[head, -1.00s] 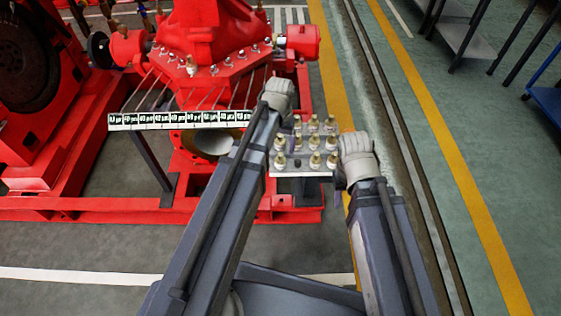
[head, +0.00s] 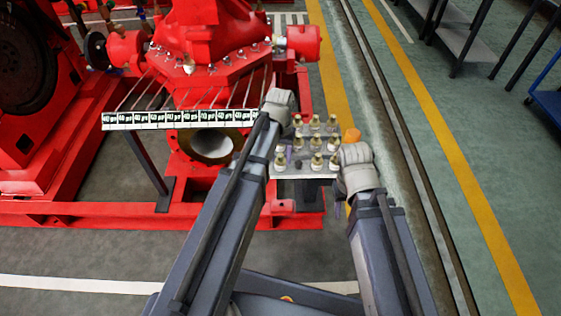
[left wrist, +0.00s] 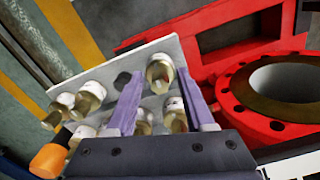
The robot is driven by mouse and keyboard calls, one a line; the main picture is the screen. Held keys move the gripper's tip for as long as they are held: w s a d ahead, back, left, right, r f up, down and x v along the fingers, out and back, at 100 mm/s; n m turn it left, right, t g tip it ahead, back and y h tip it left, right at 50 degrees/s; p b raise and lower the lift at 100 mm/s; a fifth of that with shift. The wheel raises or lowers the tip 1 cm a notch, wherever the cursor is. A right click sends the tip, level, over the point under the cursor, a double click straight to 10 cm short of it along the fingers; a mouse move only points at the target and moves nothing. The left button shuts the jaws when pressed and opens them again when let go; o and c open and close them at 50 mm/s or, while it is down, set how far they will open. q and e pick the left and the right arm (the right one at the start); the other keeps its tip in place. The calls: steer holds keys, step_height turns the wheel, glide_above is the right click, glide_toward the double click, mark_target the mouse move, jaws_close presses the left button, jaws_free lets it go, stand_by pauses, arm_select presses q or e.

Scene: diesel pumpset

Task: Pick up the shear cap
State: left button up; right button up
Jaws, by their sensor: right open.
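A pale tray (head: 305,175) bears several brass fittings with white collars, standing in rows; one is at its front right (head: 316,162). I cannot tell which of them is the shear cap. My left gripper (head: 288,146) reaches down over the tray's left side. In the left wrist view its purple fingers (left wrist: 160,76) are apart, with a brass-and-white fitting (left wrist: 160,68) showing between the tips; contact is not clear.
The red pumpset (head: 215,85) stands behind, with a flanged round opening (head: 210,146) left of the tray. A labelled strip (head: 180,118) crosses in front of it. A dark spot (left wrist: 122,79) is on the tray.

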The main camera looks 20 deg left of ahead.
mark_target(280, 155)
arm_select(q)
jaws_close()
steer(key=shift+r, duration=0.1)
stand_by(0.3)
step_height(280, 155, up, 10)
steer(key=p, duration=1)
